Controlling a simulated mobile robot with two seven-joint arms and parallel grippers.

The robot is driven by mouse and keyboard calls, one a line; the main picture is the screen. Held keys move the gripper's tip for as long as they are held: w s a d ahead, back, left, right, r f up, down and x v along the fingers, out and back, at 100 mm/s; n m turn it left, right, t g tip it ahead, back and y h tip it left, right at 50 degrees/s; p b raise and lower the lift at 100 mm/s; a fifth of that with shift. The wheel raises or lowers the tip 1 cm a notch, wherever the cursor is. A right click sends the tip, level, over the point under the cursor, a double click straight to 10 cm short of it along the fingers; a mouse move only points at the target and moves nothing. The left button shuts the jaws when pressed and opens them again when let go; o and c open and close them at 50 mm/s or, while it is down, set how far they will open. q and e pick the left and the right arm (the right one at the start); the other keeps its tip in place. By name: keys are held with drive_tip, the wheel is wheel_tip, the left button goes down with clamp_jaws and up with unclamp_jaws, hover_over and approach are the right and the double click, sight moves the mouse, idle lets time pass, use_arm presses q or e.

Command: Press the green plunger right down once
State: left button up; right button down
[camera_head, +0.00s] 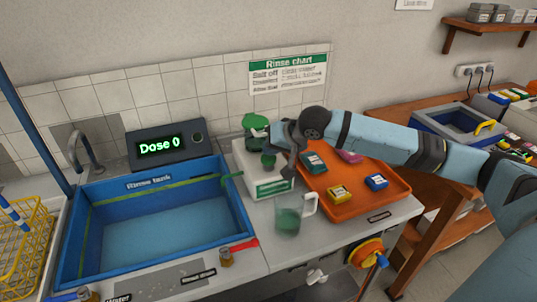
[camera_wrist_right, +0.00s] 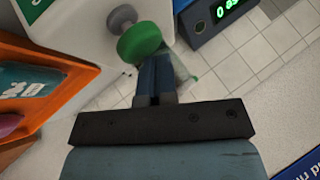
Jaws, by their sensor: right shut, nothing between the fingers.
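The green plunger (camera_head: 268,160) stands up from the top of a white dispenser box (camera_head: 250,168) with a green label. In the right wrist view the plunger's round green knob (camera_wrist_right: 140,42) sits on a grey stem, just by my fingertips. My right gripper (camera_head: 285,148) is shut and empty, beside the knob in the head view. Its closed fingers show in the wrist view (camera_wrist_right: 155,75); I cannot tell whether they touch the knob. My left gripper is out of view.
A clear jug (camera_head: 290,216) with a green tint stands in front of the dispenser. An orange tray (camera_head: 355,200) with several small packs lies to the right. The blue rinse tank (camera_head: 150,185) is at the left.

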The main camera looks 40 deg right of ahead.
drive_tip(key=shift+f, duration=0.55)
idle(0.5)
drive_tip(key=shift+r+p, duration=1.5)
drive_tip(key=shift+p, duration=0.1)
wheel_tip(320, 180, up, 5)
drive_tip(key=p, duration=0.6)
